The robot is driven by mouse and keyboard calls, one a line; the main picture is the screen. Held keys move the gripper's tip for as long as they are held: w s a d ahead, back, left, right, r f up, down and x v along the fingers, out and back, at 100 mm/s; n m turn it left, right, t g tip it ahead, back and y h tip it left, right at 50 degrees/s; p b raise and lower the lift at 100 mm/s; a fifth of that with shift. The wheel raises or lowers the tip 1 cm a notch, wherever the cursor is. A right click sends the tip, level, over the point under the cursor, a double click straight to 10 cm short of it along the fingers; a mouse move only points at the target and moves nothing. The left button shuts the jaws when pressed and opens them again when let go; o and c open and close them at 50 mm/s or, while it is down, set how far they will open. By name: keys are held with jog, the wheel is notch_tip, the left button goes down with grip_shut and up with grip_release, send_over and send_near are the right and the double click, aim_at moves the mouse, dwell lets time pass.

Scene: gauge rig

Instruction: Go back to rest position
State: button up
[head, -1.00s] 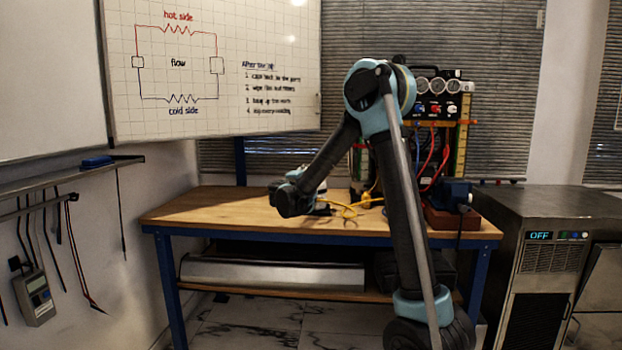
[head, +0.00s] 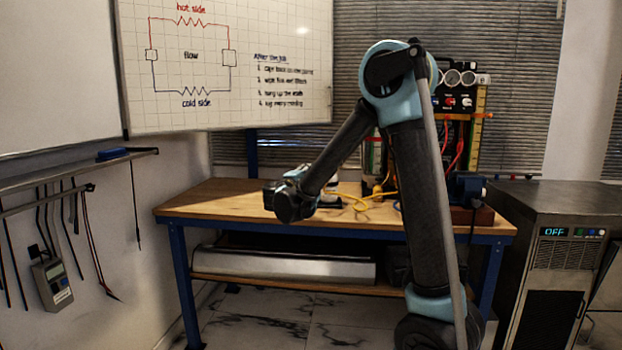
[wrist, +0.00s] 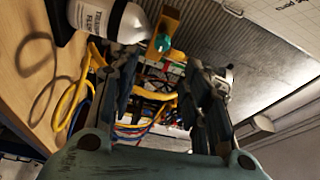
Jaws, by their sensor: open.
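My gripper (wrist: 160,110) is open in the wrist view, its two dark fingers apart with nothing between them. Beyond the fingers are the rig's coloured hoses and a yellow fitting with a green knob (wrist: 163,44). In the head view my arm is bent over the wooden workbench (head: 225,200), its wrist end above the bench's middle. The gripper fingers are largely hidden there behind the wrist. The gauge rig (head: 458,102), with dials and red and blue hoses, stands at the back right of the bench, partly behind my arm.
A white and black cylinder (wrist: 103,18) stands at upper left in the wrist view, close to the left finger. Yellow hose (head: 352,203) lies on the bench. A dark cabinet (head: 560,215) reading OFF stands at right. Tools and a meter (head: 52,284) hang at left.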

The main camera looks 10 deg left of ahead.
jog(key=shift+r, duration=0.1)
jog(key=s+d+r+n+t+y, duration=0.1)
jog(key=s+d+r+n+y, duration=0.15)
jog(key=r+n+y, duration=0.35)
jog(key=s+d+r+n+y, duration=0.1)
jog(key=d+r+n+y, duration=0.25)
jog(key=n+y, duration=0.35)
jog(key=s+d+f+n+g+h, duration=0.2)
jog(key=s+d+f+g, duration=0.3)
jog(key=s+d+f, duration=0.3)
jog(key=s+d+f+n+g+h, duration=0.2)
jog(key=s+d+f+g, duration=0.3)
jog(key=s+d+f, duration=0.4)
jog(key=s+d+f+n+g+h, duration=0.2)
jog(key=s+d+f+g, duration=0.4)
jog(key=s+f, duration=0.8)
jog(key=s+d+n, duration=0.1)
jog(key=s+d, duration=0.2)
jog(key=s, duration=0.3)
jog(key=shift+s+f+n+h, duration=0.2)
jog(key=shift+s+n+h, duration=0.05)
jog(key=shift+n+h, duration=0.05)
